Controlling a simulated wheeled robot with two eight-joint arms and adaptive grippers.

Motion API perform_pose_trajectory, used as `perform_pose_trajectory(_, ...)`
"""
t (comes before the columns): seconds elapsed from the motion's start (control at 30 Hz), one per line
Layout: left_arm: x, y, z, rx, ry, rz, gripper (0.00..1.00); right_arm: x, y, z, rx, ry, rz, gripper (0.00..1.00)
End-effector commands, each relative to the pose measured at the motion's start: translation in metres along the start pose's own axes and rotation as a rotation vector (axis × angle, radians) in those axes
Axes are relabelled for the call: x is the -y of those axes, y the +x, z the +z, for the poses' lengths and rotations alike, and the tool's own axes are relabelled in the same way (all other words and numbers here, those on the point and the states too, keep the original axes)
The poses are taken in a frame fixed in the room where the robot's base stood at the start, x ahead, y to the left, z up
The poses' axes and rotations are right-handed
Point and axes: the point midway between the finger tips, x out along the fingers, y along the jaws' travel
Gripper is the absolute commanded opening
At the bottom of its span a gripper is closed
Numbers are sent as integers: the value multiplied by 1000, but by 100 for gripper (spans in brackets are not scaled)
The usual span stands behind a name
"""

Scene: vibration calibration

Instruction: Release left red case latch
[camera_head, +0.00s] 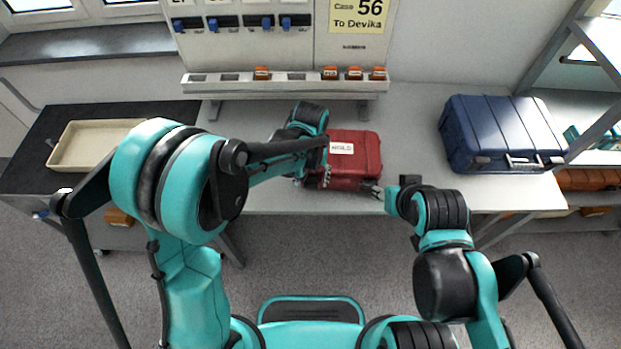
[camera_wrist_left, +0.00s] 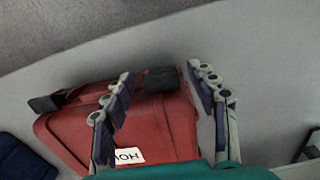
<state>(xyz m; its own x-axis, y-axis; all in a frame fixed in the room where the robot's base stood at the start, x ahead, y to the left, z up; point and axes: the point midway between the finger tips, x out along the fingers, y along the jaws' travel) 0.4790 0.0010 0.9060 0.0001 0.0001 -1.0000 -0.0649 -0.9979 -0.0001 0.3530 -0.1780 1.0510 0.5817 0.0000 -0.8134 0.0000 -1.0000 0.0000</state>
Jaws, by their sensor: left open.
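The red case (camera_head: 360,160) stands on the light bench with a white label on top. It also shows in the left wrist view (camera_wrist_left: 155,125), where its label reads upside down. The left latch (camera_wrist_left: 160,79) is a black block on the case's edge; a second black latch (camera_wrist_left: 45,103) is at the other end of that edge. My left gripper (camera_wrist_left: 159,72) is open, its fingers on either side of the left latch; contact is unclear. In the head view my left arm partly hides the case. My right gripper (camera_head: 377,191) is by the case's front right corner, too small to judge.
A blue case (camera_head: 500,130) stands on the bench at the right. A beige tray (camera_head: 90,145) lies on the dark surface at the left. A rack (camera_head: 285,85) with orange pieces stands behind the red case. Clear bench lies between the two cases.

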Motion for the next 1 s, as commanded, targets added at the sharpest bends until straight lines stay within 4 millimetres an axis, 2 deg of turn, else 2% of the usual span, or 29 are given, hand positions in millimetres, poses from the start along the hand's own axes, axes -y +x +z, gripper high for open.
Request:
perform_pose_trajectory(0.2, 0, 0, 0, 0, 0, 0, 58, 0, 0, 0, 0, 0, 0, 40)
perform_pose_trajectory(0.23, 0, 0, 0, 0, 0, 0, 55, 0, 0, 0, 0, 0, 0, 40)
perform_pose_trajectory(0.4, 0, 0, 0, 0, 0, 0, 10, 0, 0, 0, 0, 0, 0, 40)
perform_pose_trajectory(0.43, 0, 0, 0, 0, 0, 0, 8, 0, 0, 0, 0, 0, 0, 40)
perform_pose_trajectory(0.77, 0, 1, 2, -29, 1, 0, 8, 0, 1, 1, 0, 0, 0, 40)
perform_pose_trajectory(1.0, 0, 4, 9, -154, 2, 1, 8, 0, 6, 4, 0, 0, 0, 40)
